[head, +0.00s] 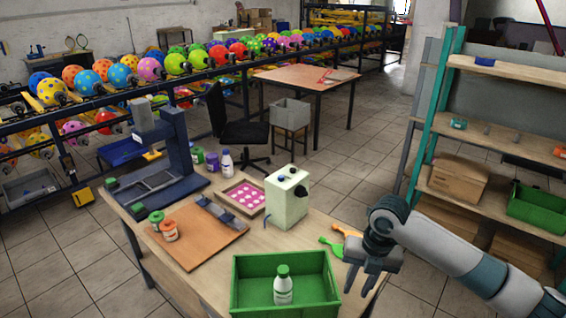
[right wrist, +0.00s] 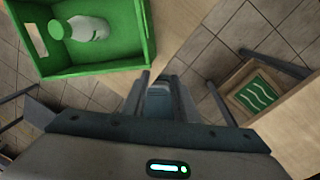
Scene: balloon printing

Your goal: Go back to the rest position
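My right gripper (head: 364,284) hangs at the right edge of the work table (head: 205,285), just right of the green crate (head: 244,268), with its fingers pointing down. Its fingers are apart with no object held between them; they also show in the right wrist view (right wrist: 160,95). A white bottle with a green cap (head: 283,290) is inside the crate, upright. In the right wrist view, the crate (right wrist: 143,30) and the bottle (right wrist: 88,28) are at the upper left, apart from the fingers. My left gripper is not in view.
Green and orange tools (head: 333,246) lie near my right gripper. A shelf rack (head: 435,110) stands at the right.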

